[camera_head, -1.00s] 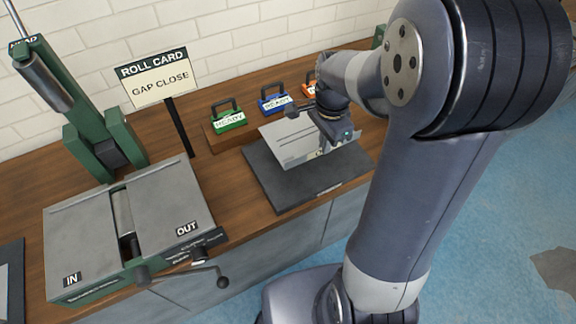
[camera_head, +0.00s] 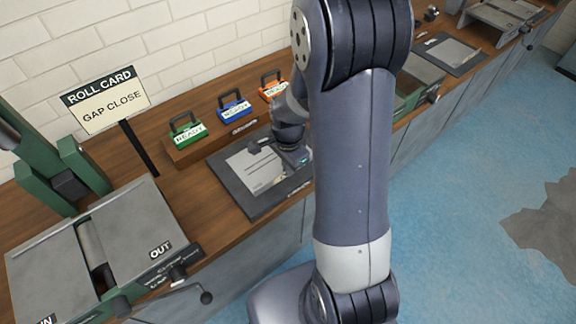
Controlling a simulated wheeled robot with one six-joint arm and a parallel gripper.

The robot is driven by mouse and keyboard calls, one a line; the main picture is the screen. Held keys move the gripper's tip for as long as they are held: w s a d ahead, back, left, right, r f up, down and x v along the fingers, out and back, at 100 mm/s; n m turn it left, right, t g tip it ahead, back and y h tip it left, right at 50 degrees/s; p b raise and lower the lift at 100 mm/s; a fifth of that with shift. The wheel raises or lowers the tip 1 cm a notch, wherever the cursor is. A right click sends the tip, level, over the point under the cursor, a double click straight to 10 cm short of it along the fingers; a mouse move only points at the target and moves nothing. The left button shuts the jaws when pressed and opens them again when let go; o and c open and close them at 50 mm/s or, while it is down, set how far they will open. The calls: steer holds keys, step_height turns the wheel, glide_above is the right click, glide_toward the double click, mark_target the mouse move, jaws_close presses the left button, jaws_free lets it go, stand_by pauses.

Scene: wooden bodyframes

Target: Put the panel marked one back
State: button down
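A thin light grey panel (camera_head: 250,171) with faint dark lines lies flat on, or just above, the dark grey pad (camera_head: 262,206) on the wooden bench. I cannot read a number on it. My gripper (camera_head: 272,150) is at the panel's back right part and appears shut on it. My arm hides the panel's right end and part of the fingers. I cannot tell whether the panel fully touches the pad.
Behind the pad, green (camera_head: 186,129), blue (camera_head: 233,107) and orange (camera_head: 273,87) handled blocks stand on a wooden rail. A roller machine (camera_head: 130,234) and the roll card sign (camera_head: 105,99) are at left. More equipment (camera_head: 500,18) stands at far right.

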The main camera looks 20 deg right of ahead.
steer(key=shift+f, duration=0.15)
steer(key=c, duration=1.7)
jaws_free()
step_height(320, 180, up, 12)
steer(key=shift+r, duration=0.2)
steer(key=shift+f, duration=0.1)
step_height(320, 180, down, 12)
steer(key=shift+r, duration=0.85)
